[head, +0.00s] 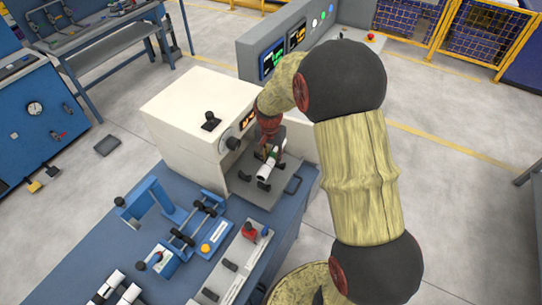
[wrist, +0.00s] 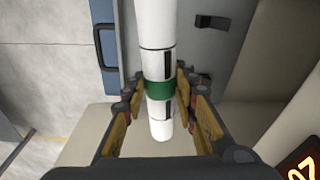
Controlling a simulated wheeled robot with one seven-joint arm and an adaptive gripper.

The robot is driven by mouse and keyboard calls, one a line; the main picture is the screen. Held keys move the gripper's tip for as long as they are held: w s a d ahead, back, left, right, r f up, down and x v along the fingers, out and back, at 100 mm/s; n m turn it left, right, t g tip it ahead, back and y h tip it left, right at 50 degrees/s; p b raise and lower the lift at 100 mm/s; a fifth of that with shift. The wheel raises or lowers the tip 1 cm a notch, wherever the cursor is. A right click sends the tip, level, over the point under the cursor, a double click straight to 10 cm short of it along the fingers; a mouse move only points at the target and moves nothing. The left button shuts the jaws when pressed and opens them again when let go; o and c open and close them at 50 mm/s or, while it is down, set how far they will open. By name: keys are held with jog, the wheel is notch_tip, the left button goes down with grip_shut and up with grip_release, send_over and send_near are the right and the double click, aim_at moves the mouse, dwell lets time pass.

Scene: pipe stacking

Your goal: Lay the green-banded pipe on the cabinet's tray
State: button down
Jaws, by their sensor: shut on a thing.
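The green-banded pipe (wrist: 159,60) is white with dark marks and one green band. The white cabinet (head: 200,105) stands behind the tray. I cannot tell whether the pipe touches the tray's supports.
Black supports (head: 263,185) stand on the tray, and a handle (head: 293,185) is at its right edge. The blue bench (head: 130,240) holds a blue bracket (head: 155,200), a clamp fixture (head: 195,220) and more white pipes (head: 128,294).

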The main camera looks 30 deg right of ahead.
aim_at(271, 157)
jog(key=shift+f+b, duration=2.2)
jog(key=shift+f, duration=1.65)
jog(key=c, duration=1.3)
grip_release()
jog(key=r, duration=0.8)
jog(key=s+a+r, duration=0.1)
jog(key=r, duration=0.2)
jog(key=shift+r, duration=0.4)
